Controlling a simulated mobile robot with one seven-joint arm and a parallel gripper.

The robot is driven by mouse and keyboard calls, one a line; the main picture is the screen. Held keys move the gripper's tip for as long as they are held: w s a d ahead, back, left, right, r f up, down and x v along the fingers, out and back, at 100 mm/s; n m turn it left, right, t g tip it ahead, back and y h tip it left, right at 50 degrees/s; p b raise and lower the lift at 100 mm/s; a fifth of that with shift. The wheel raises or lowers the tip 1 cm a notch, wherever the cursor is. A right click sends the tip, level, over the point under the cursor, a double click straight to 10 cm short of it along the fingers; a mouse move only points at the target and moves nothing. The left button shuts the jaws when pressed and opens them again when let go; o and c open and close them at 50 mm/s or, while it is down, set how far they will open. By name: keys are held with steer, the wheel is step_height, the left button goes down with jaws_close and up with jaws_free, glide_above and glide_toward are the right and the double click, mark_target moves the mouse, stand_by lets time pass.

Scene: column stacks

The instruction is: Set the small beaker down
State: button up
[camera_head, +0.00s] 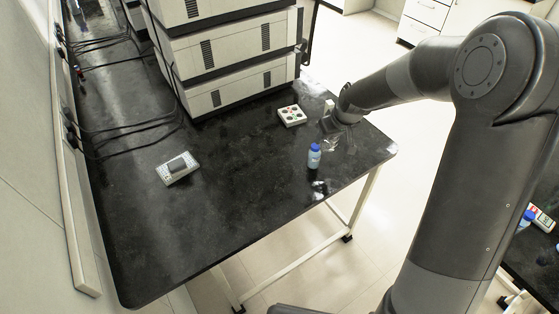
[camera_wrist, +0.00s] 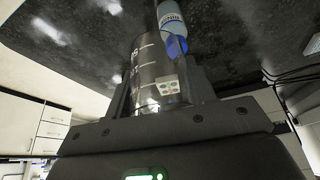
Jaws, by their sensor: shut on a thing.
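In the head view my gripper (camera_head: 342,119) is low over the right end of the black bench (camera_head: 240,190). The beaker is hard to make out there, mostly lost against my gripper and the dark, shiny top. I cannot tell whether its base touches the bench.
A blue-capped bottle (camera_head: 314,156) stands close to my gripper; it also shows in the wrist view (camera_wrist: 171,18). A white block with coloured spots (camera_head: 292,116) and stacked instruments (camera_head: 235,90) are behind. The bench's front middle is clear.

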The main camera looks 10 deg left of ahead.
steer(key=shift+n+y, duration=0.3)
steer(key=shift+n, duration=0.6)
steer(key=a+f, duration=0.2)
steer(key=a, duration=0.3)
steer(key=s+a+f, duration=0.1)
steer(key=a+f, duration=0.1)
steer(key=a, duration=0.4)
steer(key=a+f, duration=0.2)
steer(key=a, duration=0.4)
steer(key=shift+s+f, duration=0.2)
steer(key=shift+f, duration=2.2)
steer(key=o, duration=1)
steer(key=shift+f, duration=0.15)
